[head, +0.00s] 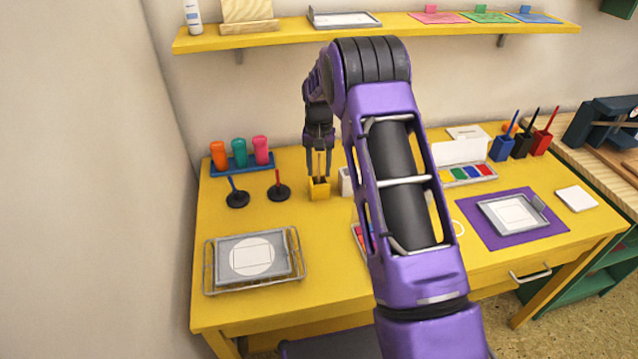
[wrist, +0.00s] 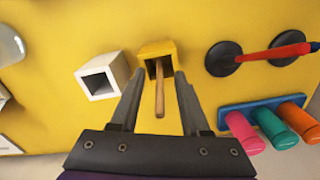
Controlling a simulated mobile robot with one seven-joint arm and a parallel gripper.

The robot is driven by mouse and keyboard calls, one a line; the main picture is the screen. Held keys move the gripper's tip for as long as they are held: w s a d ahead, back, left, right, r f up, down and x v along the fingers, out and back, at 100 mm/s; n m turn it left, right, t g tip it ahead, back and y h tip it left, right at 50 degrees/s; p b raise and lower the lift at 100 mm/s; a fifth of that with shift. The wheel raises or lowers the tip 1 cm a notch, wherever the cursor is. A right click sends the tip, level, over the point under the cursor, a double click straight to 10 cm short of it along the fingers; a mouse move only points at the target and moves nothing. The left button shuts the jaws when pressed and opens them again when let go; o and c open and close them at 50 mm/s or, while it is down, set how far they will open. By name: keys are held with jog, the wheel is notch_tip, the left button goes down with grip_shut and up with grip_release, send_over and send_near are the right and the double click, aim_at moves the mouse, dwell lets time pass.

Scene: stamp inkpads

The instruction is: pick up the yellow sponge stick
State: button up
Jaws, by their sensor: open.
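A yellow square holder (head: 319,189) stands on the yellow table, and it also shows in the wrist view (wrist: 157,48). A thin wooden stick (wrist: 160,92) stands up out of it, visible in the head view too (head: 319,161). Any sponge end is hidden inside the holder. My gripper (head: 318,174) is open and points down over the holder. In the wrist view my two fingers (wrist: 159,74) are on either side of the stick with gaps to both sides, so the stick is not held.
A white square holder (wrist: 101,77) stands close beside the yellow one. On the other side are black round bases with a red stick (head: 279,178) and a blue stick (head: 232,184). A blue rack (head: 241,168) holds orange, green and pink tubes. A wire tray (head: 298,262) lies nearer.

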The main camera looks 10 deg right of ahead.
grip_shut()
jog(key=shift+r, duration=0.1)
